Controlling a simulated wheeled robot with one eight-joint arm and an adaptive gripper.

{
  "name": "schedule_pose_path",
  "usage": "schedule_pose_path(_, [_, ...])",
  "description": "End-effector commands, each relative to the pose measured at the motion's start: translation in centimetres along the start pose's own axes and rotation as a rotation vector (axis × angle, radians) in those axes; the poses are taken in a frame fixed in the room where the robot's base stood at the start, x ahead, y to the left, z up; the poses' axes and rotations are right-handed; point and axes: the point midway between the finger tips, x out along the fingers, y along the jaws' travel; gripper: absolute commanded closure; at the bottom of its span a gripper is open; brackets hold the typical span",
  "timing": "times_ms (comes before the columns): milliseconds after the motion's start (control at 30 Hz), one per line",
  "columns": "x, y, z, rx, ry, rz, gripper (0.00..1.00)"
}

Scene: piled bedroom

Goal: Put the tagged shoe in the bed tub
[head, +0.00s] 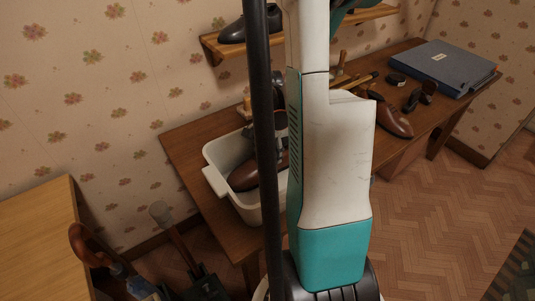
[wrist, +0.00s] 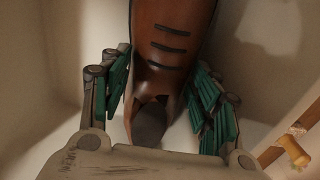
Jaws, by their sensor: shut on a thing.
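A brown leather shoe (head: 244,175) lies inside a pale tub (head: 214,181) on the wooden table in the head view. The wrist view shows a brown shoe (wrist: 172,45) with dark lace bars between the green fingers of my gripper (wrist: 163,100). My gripper is shut on this shoe, its fingers along both sides of the heel end. Pale tub walls (wrist: 262,40) surround it there. I see no tag on the shoe. In the head view my arm hides most of the gripper and the tub's right part.
The wooden table (head: 190,140) also bears another brown shoe (head: 395,121), small dark items and a blue case (head: 443,66). A wall shelf (head: 212,48) with a black shoe (head: 236,30) is above. A wooden surface (head: 35,240) and umbrella handle (head: 85,243) are at left.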

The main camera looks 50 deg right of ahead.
Motion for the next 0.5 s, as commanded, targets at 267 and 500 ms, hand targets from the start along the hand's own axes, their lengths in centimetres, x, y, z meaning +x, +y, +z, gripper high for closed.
schedule_pose_path(267, [0.1, 0.02, 0.01, 0.0, 0.0, 0.0, 0.86])
schedule_pose_path(500, [0.23, 0.02, 0.01, 0.0, 0.0, 0.0, 0.23])
